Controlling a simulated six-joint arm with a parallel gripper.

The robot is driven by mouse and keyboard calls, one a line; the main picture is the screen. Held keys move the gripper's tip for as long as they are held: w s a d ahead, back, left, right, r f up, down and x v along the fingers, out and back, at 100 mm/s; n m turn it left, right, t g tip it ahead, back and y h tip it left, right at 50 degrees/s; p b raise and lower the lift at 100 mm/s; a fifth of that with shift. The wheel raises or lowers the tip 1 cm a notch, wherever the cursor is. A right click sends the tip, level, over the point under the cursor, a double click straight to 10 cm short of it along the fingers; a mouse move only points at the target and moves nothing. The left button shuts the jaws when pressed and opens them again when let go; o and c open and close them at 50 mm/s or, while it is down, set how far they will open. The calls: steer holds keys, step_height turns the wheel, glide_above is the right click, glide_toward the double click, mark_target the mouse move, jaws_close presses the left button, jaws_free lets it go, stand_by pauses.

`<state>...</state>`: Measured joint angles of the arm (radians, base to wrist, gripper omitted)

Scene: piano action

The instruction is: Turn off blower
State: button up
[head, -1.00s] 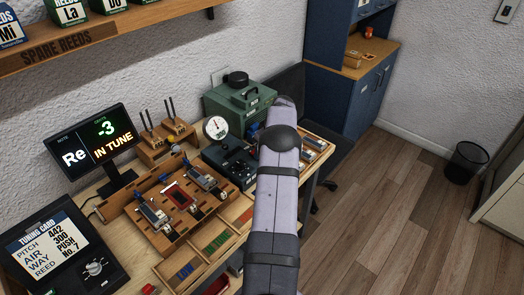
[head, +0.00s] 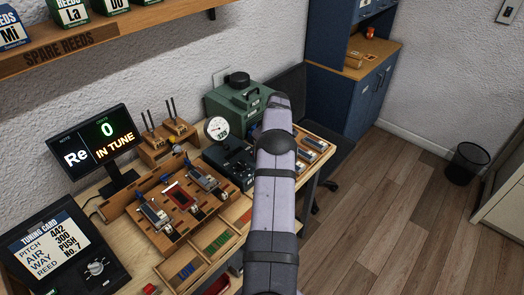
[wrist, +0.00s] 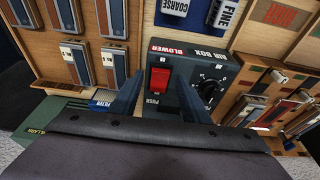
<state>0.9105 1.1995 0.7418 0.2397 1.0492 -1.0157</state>
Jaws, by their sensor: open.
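The dark air box (head: 232,160) stands on the workbench right of the reed jig, partly behind my arm in the head view. In the wrist view its face carries a red BLOWER rocker switch (wrist: 159,79) and a black round knob (wrist: 209,90). My gripper (wrist: 157,98) is open and empty, its dark blue fingers to the left and right of the switch. I cannot tell whether the fingers touch the box. In the head view my arm hides the gripper. A green machine (head: 232,104) stands behind the box, and a round gauge (head: 217,128) stands beside it.
The tuner display (head: 95,148) shows Re, 0 and IN TUNE. The reed jig (head: 180,200) and the tuning card panel (head: 58,245) lie left of my arm. Wooden reed trays flank the air box in the wrist view, with several reeds (wrist: 75,62) at left.

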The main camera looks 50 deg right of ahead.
steer(key=b+v, duration=0.3)
steer(key=v, duration=0.4)
steer(key=shift+r, duration=0.15)
steer(key=shift+a, duration=0.1)
stand_by(0.3)
steer(key=w+a+r+g, duration=0.1)
steer(key=a+r+g, duration=0.15)
steer(key=a, duration=2.55)
steer(key=s+a+f, duration=0.2)
steer(key=s+a, duration=0.7)
steer(key=s+a+f, duration=0.2)
steer(key=s+a, duration=0.7)
steer(key=s, duration=0.1)
steer(key=shift+s, duration=0.3)
steer(key=shift+g, duration=0.25)
